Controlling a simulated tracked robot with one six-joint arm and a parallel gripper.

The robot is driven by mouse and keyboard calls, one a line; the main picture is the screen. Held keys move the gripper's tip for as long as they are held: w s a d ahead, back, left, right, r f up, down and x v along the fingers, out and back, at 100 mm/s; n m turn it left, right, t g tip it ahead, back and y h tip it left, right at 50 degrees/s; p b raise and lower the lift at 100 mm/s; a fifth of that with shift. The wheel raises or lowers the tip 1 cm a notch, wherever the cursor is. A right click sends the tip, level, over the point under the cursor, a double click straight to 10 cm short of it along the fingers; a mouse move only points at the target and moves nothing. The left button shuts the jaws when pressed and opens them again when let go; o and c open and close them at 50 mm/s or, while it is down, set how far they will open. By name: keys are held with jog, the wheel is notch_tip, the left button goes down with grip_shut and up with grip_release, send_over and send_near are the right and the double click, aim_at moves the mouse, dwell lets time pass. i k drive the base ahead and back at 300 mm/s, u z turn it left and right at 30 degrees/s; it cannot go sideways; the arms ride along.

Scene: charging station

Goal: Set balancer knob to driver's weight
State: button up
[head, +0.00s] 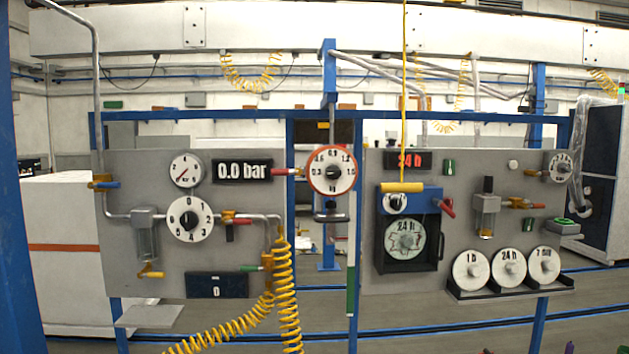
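A round white dial with an orange-red rim (331,149) hangs in the middle between two grey panels. It has a black centre knob (333,171), marks that look like 0.3 to 1.5, and what looks like "kg" below. Where its pointer stands is too small to tell. A small black-and-white knob (396,202) sits on a blue box on the right panel, under a yellow bar (402,187) on a yellow line. I cannot tell for certain which is the balancer knob. No driver is clearly identifiable. My gripper is not in view.
The left panel (130,180) holds a gauge, a 0–5 dial (190,220), a "0.0 bar" display (242,171) and a yellow coiled hose (286,290). The right panel (460,265) holds a "24 h" display and a rack of three labelled discs (508,292). A blue frame surrounds them.

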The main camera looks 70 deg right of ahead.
aim_at(333, 172)
jog(key=u, duration=0.1)
jog(key=k, duration=1.3)
jog(key=z, duration=0.55)
jog(key=i, duration=1)
